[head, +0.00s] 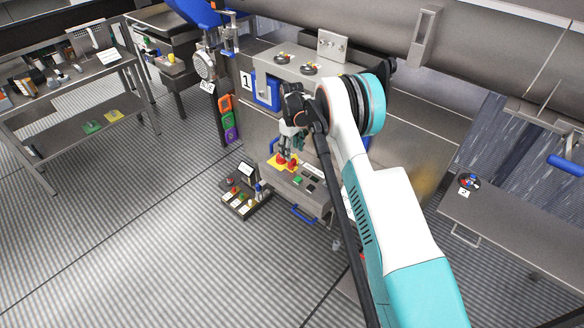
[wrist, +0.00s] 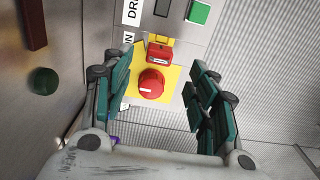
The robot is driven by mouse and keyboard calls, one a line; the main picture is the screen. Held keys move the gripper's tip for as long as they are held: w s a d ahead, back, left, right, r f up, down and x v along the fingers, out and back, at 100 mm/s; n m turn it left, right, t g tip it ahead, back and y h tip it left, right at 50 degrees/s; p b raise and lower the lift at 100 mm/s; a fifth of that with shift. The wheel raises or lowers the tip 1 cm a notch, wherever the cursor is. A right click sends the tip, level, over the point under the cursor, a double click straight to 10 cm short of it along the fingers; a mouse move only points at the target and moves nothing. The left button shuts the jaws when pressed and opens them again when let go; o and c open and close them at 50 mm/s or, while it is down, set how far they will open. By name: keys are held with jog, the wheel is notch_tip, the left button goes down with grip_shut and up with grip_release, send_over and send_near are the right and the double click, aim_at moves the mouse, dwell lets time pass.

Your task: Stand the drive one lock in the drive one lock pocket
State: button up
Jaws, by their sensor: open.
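A red block with a white label (wrist: 160,52), which looks like a lock, sits beside a round red knob (wrist: 151,84) on a yellow plate (wrist: 138,98). In the head view, red parts (head: 293,163) show on that plate, on top of a steel cabinet. My gripper (wrist: 165,100) is open, with its two green-padded fingers apart and the knob and block seen between them. In the head view, it (head: 287,153) points down just above the plate. I cannot tell whether the fingers touch anything. I cannot make out which place is the lock pocket.
A dark caddy (head: 243,197) with several small coloured items stands on the floor left of the cabinet. A green button (wrist: 199,12) lies beyond the plate. A blue bin (head: 266,91) is behind my gripper. A steel bench (head: 510,225) stands at right. The left floor is clear.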

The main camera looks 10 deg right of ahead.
aim_at(292, 161)
jog(key=shift+f+b, duration=1.35)
jog(key=shift+f, duration=2.2)
jog(key=shift+r, duration=0.1)
jog(key=c, duration=1.2)
